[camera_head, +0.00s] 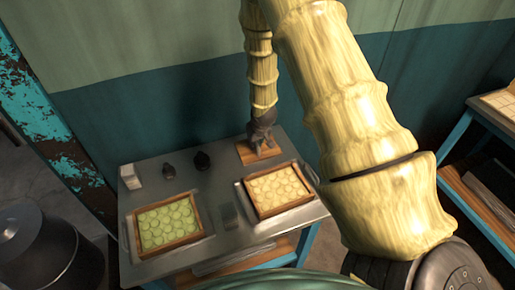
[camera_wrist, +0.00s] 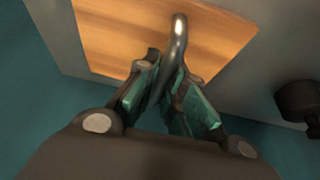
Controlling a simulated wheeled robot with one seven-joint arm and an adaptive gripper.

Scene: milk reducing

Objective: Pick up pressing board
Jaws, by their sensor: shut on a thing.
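The pressing board (camera_head: 245,153) is a flat wooden board at the back right of the grey metal table. In the wrist view the board (camera_wrist: 110,38) has a curved dark metal handle (camera_wrist: 180,40) standing up from it. My gripper (camera_head: 262,143) is right above the board. In the wrist view the fingers of my gripper (camera_wrist: 165,85) are shut on the handle. I cannot tell whether the board rests on the table or is slightly raised.
On the table (camera_head: 225,185) stand a wooden tray of green rounds (camera_head: 168,225) and one of pale yellow rounds (camera_head: 278,190). Two dark small objects (camera_head: 202,160) and a white block (camera_head: 130,177) stand at the back left. A wall (camera_head: 160,110) rises behind.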

